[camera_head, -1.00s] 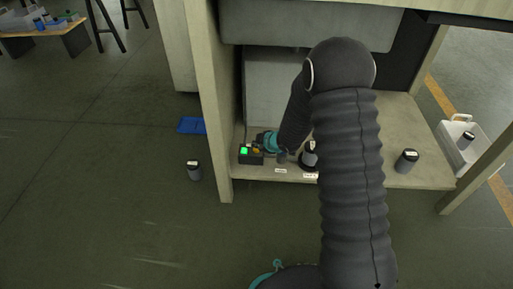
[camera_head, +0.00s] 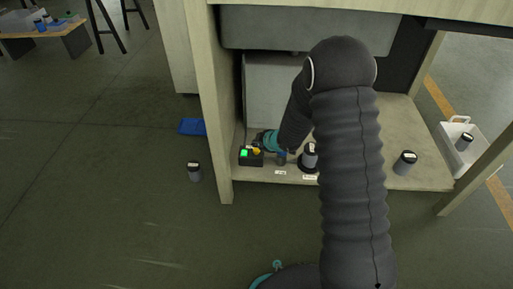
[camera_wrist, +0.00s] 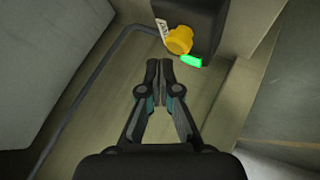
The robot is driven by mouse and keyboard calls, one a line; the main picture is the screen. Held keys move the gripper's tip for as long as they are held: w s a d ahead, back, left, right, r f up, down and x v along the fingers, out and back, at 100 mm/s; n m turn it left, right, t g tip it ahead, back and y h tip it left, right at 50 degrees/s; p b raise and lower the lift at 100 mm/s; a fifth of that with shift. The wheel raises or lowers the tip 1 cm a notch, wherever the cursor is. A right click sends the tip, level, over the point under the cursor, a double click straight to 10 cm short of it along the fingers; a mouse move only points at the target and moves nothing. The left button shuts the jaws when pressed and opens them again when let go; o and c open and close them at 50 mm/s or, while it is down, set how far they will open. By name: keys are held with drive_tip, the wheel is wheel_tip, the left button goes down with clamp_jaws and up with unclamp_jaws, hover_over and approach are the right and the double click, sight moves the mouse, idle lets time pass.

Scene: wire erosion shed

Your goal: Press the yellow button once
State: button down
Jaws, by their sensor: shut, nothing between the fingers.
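The yellow button (camera_wrist: 179,40) sits on a black box and shows at the top of the wrist view, beside a lit green button (camera_wrist: 191,60). In the head view the yellow button (camera_head: 257,151) is small, with the green button (camera_head: 244,153) to its left on the black box (camera_head: 251,161). My gripper (camera_wrist: 160,62) is shut and empty. Its tips lie just short of the yellow button in the wrist picture; I cannot tell whether they touch it. In the head view my arm hides part of the shelf behind the box.
The box stands at the left end of a low shelf (camera_head: 345,178), next to an upright panel (camera_head: 213,120). A dark cable (camera_wrist: 85,85) runs from the box. Canisters stand on the shelf (camera_head: 404,164) and floor (camera_head: 194,171).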

sight(257, 150)
drive_tip(key=shift+r, duration=0.1)
wheel_tip(257, 150, up, 5)
drive_tip(key=p, duration=0.4)
idle(0.3)
drive_tip(key=shift+d+f, duration=0.1)
drive_tip(key=shift+f, duration=0.1)
idle(0.6)
drive_tip(key=s+d+f+m+g+h, duration=0.1)
drive_tip(key=s+d+f+m+h, duration=0.25)
drive_tip(key=d, duration=0.25)
drive_tip(key=s+d+r+m+g+h, duration=0.2)
drive_tip(key=s+d+r+m+h, duration=0.1)
drive_tip(key=s+d+r+m, duration=0.25)
drive_tip(key=s+d+r+m+p, duration=0.2)
drive_tip(key=s+d+r+m, duration=0.1)
drive_tip(key=s+r, duration=1.1)
drive_tip(key=s+d+r+m+t+p, duration=0.1)
drive_tip(key=s+d+r+m, duration=0.3)
drive_tip(key=s+r, duration=1)
wheel_tip(257, 150, up, 4)
drive_tip(key=shift+d+r+m+t+p, duration=0.15)
drive_tip(key=shift+m+t+p, duration=0.15)
drive_tip(key=shift+m+p, duration=0.25)
